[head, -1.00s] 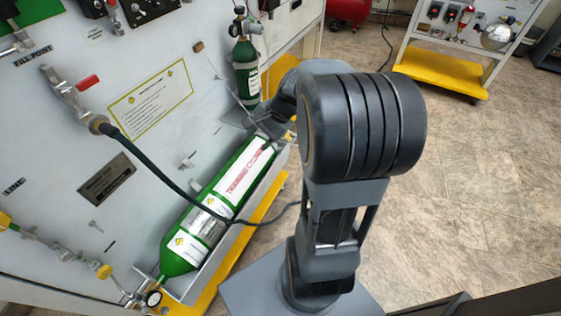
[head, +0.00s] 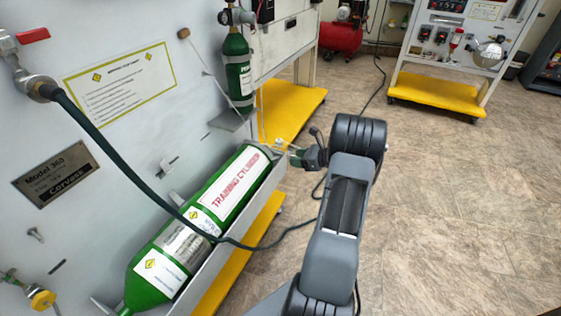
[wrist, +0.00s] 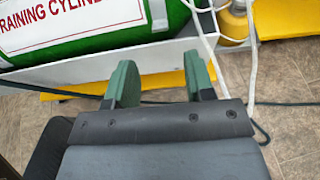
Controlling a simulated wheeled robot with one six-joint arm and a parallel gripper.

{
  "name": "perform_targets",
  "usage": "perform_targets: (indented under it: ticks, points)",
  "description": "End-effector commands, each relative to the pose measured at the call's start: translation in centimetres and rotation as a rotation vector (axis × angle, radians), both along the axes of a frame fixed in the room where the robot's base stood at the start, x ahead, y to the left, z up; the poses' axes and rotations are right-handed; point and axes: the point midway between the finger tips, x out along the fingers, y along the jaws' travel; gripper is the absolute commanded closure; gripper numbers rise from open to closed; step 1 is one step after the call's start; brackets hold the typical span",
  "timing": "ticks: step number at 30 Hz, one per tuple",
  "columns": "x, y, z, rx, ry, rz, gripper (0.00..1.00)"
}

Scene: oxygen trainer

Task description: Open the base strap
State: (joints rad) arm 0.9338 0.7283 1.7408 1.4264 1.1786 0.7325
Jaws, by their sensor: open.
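The green training cylinder (head: 220,205) lies slanted in a grey tray along the panel in the head view. Its labelled end also shows at the top left of the wrist view (wrist: 90,45). A narrow pale grey band (wrist: 158,14), which looks like the base strap, crosses the cylinder near its end. Whether it is fastened cannot be told. My gripper (wrist: 160,82) is open and empty, its two green fingers apart just short of the tray wall, below the band in the picture. In the head view, my gripper (head: 297,155) is beside the cylinder's far end.
A dark hose (head: 130,165) hangs across the cylinder and runs onto the floor. White cords (wrist: 208,45) hang right of the fingers. A small green cylinder (head: 237,70) stands upright behind. A yellow-based cart (head: 440,92) stands back right. The floor on the right is clear.

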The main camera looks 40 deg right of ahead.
Motion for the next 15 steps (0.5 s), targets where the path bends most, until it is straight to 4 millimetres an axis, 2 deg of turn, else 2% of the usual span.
perform_targets:
  ticks: [6, 15]
  points:
    - [3.4, 1.9, -1.8, -0.002, 0.0, 0.005, 0.51]
    - [6.1, 3.3, -2.9, -0.002, 0.0, 0.002, 0.51]
